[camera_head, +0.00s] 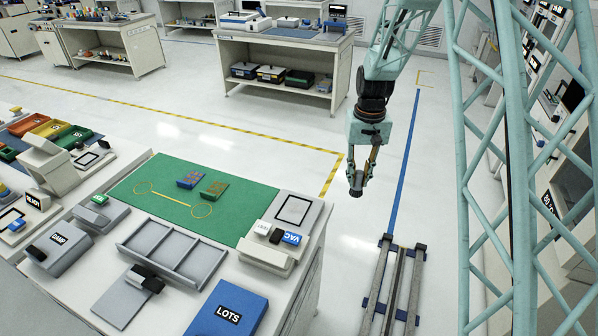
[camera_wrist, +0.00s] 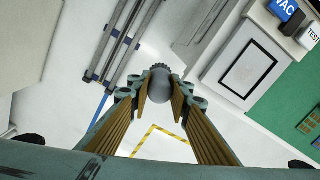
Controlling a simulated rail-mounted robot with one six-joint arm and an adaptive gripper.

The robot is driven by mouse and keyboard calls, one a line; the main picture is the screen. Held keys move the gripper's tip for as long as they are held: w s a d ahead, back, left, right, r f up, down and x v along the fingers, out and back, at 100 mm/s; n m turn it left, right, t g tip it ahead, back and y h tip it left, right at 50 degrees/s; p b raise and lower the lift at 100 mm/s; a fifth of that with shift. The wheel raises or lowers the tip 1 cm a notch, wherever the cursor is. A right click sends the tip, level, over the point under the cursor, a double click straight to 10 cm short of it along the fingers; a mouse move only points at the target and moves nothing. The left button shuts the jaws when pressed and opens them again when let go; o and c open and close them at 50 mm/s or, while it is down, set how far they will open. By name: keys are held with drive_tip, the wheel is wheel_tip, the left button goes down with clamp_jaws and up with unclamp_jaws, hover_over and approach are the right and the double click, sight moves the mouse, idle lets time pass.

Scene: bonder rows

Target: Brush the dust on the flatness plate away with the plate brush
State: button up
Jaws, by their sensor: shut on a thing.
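My gripper (camera_head: 362,172) hangs over the floor to the right of the near bench, clear of its top. It is shut on a small grey rounded thing with a dark ridged end, which looks like the plate brush (camera_head: 355,184). In the wrist view the brush (camera_wrist: 158,84) sits between the two fingertips (camera_wrist: 158,96). I cannot tell for sure which surface is the flatness plate; a flat grey plate (camera_head: 112,305) lies at the bench's front edge with a black block (camera_head: 146,279) on its corner. No dust can be made out.
The bench holds a green mat (camera_head: 150,190), a divided grey tray (camera_head: 172,250), a blue LOTS box (camera_head: 228,310) and a VAC unit (camera_head: 265,258). Floor rails (camera_head: 396,285) run beside the bench. A teal lattice column (camera_head: 520,170) stands at right. Open floor lies behind.

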drive_tip(key=shift+a, duration=0.1)
drive_tip(key=a+r+n+p, duration=0.2)
drive_tip(key=a+n+p, duration=0.2)
drive_tip(key=a, duration=1.6)
drive_tip(key=n, duration=0.3)
drive_tip(key=shift+a+r+n+p, duration=0.25)
drive_tip(key=shift+r+n+p, duration=0.05)
drive_tip(key=shift+r, duration=0.1)
